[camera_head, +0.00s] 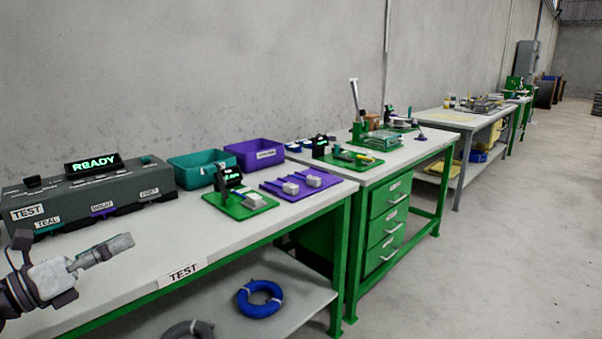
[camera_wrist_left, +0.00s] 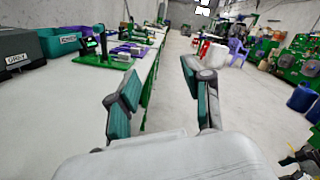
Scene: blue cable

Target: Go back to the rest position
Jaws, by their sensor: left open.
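My left gripper (camera_head: 118,247) comes in at the lower left of the head view, above the front part of the test bench (camera_head: 182,273). In the left wrist view its two teal-padded fingers (camera_wrist_left: 163,95) stand wide apart with nothing between them. Through the gap I see the bench's edge and the grey floor. A blue cable coil (camera_head: 260,298) lies on the bench's lower shelf, well apart from the gripper. My right gripper shows in neither view.
A grey test box (camera_head: 95,192) with a READY display stands at the back left. Teal (camera_head: 200,167) and purple (camera_head: 255,153) bins, a green fixture (camera_head: 238,202) and a purple tray (camera_head: 301,184) stand farther right. The floor (camera_head: 480,270) at right is clear.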

